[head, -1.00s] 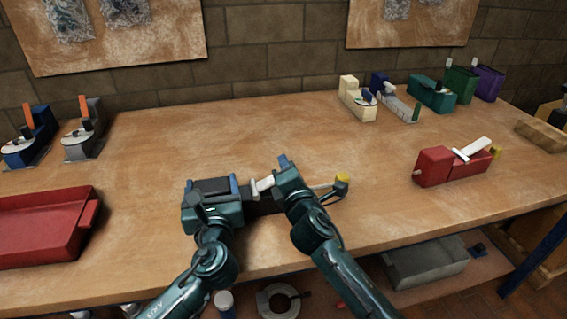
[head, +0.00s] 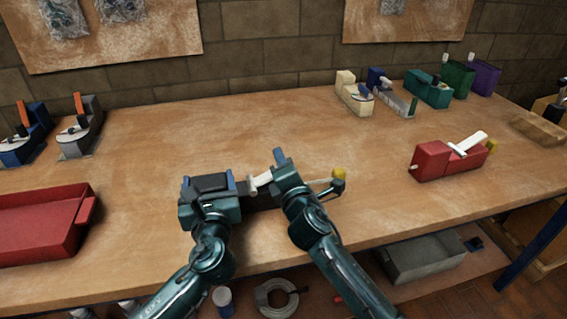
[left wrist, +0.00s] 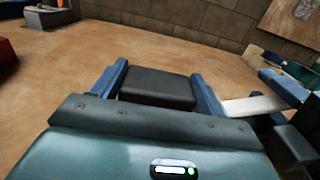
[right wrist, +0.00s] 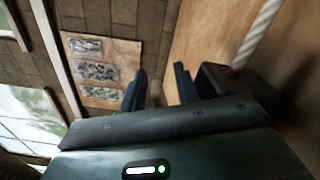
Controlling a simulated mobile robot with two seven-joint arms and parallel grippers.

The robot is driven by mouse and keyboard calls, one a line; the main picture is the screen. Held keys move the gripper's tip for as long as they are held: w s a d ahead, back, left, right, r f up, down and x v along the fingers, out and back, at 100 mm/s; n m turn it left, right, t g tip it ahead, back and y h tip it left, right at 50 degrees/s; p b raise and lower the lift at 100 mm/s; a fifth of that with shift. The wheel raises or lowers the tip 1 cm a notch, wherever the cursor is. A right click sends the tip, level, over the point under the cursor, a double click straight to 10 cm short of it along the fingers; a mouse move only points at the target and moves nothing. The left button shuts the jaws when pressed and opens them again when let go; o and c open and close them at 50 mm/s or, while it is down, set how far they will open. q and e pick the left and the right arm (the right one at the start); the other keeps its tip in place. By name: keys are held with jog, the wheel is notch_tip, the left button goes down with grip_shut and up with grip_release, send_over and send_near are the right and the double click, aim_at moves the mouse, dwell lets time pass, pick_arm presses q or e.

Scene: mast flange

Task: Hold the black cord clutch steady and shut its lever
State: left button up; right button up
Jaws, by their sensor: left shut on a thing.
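The black cord clutch (head: 262,201) lies near the table's front edge, its dark body also showing in the left wrist view (left wrist: 158,91). My left gripper (head: 208,182) is shut on that body, one blue finger on each side. The clutch's white lever (head: 262,181) slants up to the right, toward my right gripper (head: 281,157); it also shows in the left wrist view (left wrist: 255,106). My right gripper's fingers stand apart with nothing between them in the right wrist view (right wrist: 160,90). Whether it touches the lever is hidden.
A red clutch (head: 434,160) with a raised white lever stands at right. A red tray (head: 40,225) is at left. Several other clutches line the table's back and left. The table's middle is clear.

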jog(key=shift+s, duration=0.1)
jog(key=v, duration=1.1)
jog(key=shift+s+d, duration=0.15)
jog(key=shift+s, duration=0.25)
pick_arm(q)
jog(key=o, duration=1.3)
